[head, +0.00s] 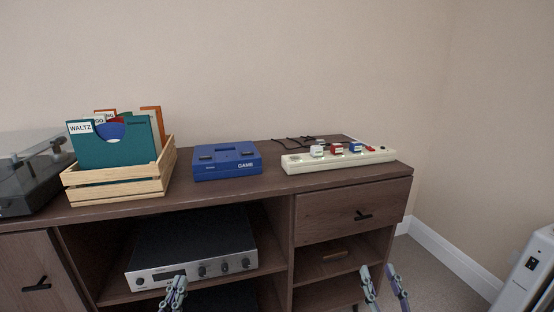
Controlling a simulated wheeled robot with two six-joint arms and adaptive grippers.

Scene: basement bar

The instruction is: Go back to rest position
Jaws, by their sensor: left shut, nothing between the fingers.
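My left gripper (174,284) shows at the bottom edge, left of centre, in front of the cabinet's lower shelf. Its fingers are together with nothing between them. My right gripper (378,270) shows at the bottom edge, right of centre. Its two fingers stand apart with nothing visible between them. Both grippers appear lower than the cabinet top, and only their finger ends are in view.
A dark wooden cabinet (280,189) spans the view. On it stand a turntable (22,180), a wooden crate (120,190) of records, a blue game console (226,162) and a cream power strip (300,165). A silver-fronted amplifier (190,271) sits on the shelf. A white heater (525,270) stands right.

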